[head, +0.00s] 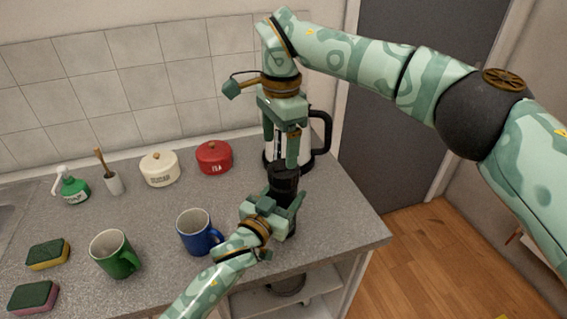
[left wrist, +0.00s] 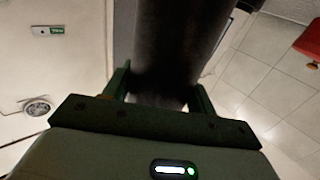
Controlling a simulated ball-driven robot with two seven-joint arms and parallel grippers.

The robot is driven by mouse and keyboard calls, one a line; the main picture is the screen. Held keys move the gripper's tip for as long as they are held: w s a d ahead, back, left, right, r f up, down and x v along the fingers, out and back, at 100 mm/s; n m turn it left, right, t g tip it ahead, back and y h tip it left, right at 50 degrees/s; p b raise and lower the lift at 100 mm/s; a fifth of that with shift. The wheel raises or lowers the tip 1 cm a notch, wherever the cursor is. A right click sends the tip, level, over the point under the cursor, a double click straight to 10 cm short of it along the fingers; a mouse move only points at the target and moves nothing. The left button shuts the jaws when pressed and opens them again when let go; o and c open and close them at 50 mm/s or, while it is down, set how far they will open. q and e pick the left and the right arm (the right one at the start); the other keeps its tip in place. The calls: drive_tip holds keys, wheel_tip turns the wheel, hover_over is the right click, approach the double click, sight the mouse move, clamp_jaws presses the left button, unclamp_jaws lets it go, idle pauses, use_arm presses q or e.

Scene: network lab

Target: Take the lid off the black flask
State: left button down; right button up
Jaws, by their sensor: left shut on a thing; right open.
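The black flask (head: 284,185) stands upright near the counter's right end, with its dark lid (head: 283,169) on top. My left gripper (head: 281,204) is shut on the flask's body from the front. In the left wrist view the dark flask (left wrist: 180,45) fills the space between the left fingers (left wrist: 160,90). My right gripper (head: 281,155) is open and points down, with its fingertips at or just above the lid. I cannot tell whether the fingers reach beside the lid. The flask's lower part is partly hidden by my left gripper.
A kettle (head: 307,150) with a black handle stands close behind my right gripper. A blue mug (head: 194,235) and a green mug (head: 115,255) stand to the left. A red pot (head: 214,160) and a cream pot (head: 159,171) are farther back. The counter's right edge is close.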

sight(284, 168)
use_arm(q)
drive_tip(key=shift+f, duration=0.15)
use_arm(e)
drive_tip(key=m, duration=0.9)
drive_tip(key=shift+m, duration=0.3)
drive_tip(key=m, duration=1.2)
drive_tip(key=shift+w+r+m, duration=0.1)
drive_tip(key=shift+m, duration=0.3)
drive_tip(key=m, duration=0.6)
drive_tip(key=shift+d+m, duration=0.1)
drive_tip(key=shift+m, duration=0.2)
drive_tip(key=m, duration=0.6)
drive_tip(key=shift+w+d+r, duration=0.1)
drive_tip(key=shift+w+r, duration=0.05)
drive_tip(key=m, duration=0.3)
drive_tip(key=shift+m, duration=0.4)
use_arm(q)
drive_tip(key=shift+f, duration=0.1)
use_arm(e)
drive_tip(key=m, duration=0.5)
drive_tip(key=shift+d+r+m, duration=0.1)
drive_tip(key=shift+d+m, duration=0.05)
drive_tip(key=shift+m, duration=0.25)
drive_tip(key=m, duration=0.6)
drive_tip(key=shift+m, duration=0.3)
drive_tip(key=shift+f, duration=0.35)
wheel_tip(284, 168, down, 7)
drive_tip(key=shift+f, duration=0.15)
